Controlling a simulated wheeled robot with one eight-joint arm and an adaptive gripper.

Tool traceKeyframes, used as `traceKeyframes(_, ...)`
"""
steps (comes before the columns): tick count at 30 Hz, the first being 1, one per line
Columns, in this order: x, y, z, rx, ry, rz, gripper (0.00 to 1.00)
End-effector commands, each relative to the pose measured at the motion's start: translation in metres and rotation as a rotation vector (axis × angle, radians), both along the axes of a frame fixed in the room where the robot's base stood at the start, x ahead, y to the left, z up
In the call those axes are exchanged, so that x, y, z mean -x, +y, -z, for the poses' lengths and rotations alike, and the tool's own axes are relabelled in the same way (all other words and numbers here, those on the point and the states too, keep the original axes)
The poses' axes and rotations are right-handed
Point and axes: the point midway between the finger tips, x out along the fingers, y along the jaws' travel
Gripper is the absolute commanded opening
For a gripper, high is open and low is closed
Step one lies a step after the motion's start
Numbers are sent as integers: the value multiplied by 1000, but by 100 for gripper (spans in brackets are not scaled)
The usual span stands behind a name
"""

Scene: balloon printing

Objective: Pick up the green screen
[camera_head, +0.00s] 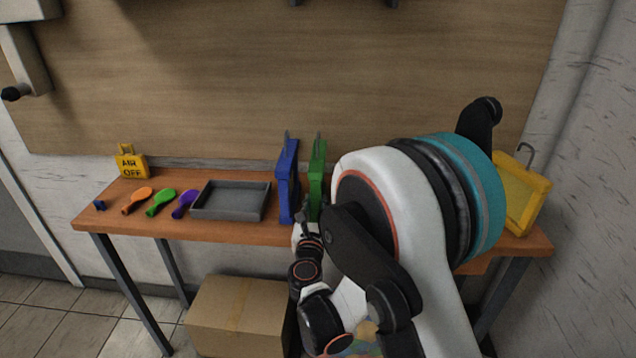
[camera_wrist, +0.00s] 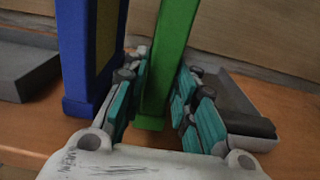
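The green screen (camera_head: 316,172) stands upright on the wooden table, just right of the upright blue screen (camera_head: 287,180). My gripper (camera_head: 311,218) is at the near edge of the green screen, low over the table front. In the wrist view, the green screen (camera_wrist: 172,62) stands between the two teal-padded fingers of my gripper (camera_wrist: 163,72). The fingers are apart, with a gap visible on the right side. The left finger sits in the space between the green screen and the blue screen (camera_wrist: 82,70), close to the green one. Any touch on the left is unclear.
A yellow screen (camera_head: 522,192) leans at the right end. A cardboard box (camera_head: 238,315) sits below. My arm hides the table's middle right.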

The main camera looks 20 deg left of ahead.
Motion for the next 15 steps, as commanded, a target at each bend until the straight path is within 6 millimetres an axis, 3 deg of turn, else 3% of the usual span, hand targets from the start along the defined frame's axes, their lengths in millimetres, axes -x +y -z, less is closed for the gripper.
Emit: traceKeyframes(15, -54, 13, 0, -1, 0, -1, 26)
